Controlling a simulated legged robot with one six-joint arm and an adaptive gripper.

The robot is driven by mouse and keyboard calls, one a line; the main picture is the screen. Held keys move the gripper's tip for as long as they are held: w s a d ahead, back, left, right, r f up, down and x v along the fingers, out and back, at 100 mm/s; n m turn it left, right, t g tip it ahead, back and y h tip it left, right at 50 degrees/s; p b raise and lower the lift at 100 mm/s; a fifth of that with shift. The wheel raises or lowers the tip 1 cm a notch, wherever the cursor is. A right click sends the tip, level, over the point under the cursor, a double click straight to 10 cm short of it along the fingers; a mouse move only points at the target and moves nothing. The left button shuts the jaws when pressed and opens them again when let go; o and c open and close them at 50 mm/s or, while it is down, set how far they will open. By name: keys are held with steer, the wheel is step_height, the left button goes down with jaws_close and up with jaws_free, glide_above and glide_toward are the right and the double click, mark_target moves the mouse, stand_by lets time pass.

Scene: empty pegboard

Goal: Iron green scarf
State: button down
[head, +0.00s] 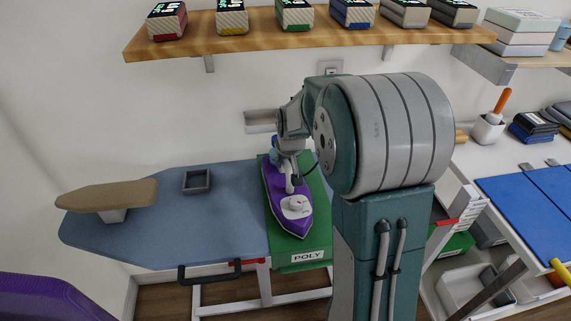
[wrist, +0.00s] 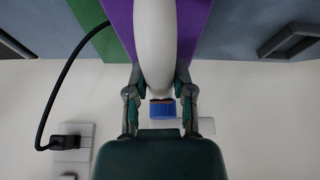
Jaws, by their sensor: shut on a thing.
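A green scarf (head: 307,247) with a "POLY" label lies across the right part of the blue-grey ironing board (head: 230,230) and hangs over its front edge. A purple and white iron (head: 287,205) is on the scarf. My gripper (head: 285,165) is at the iron's far end, partly hidden by my arm. In the wrist view, my gripper (wrist: 160,85) is shut on the iron's white handle (wrist: 154,45). The scarf (wrist: 92,20) also shows there beside the purple iron body. I cannot tell whether the soleplate touches the cloth. My arm hides the board's right side.
A dark square tray (head: 196,181) lies on the board, left of the scarf. A small tan sleeve board (head: 107,195) stands at the left end. A black cord (wrist: 62,75) runs to a wall socket (wrist: 72,145). A wooden shelf (head: 300,38) with several boxes hangs above.

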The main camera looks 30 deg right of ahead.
steer(key=shift+r, duration=4.05)
steer(key=shift+s, duration=0.1)
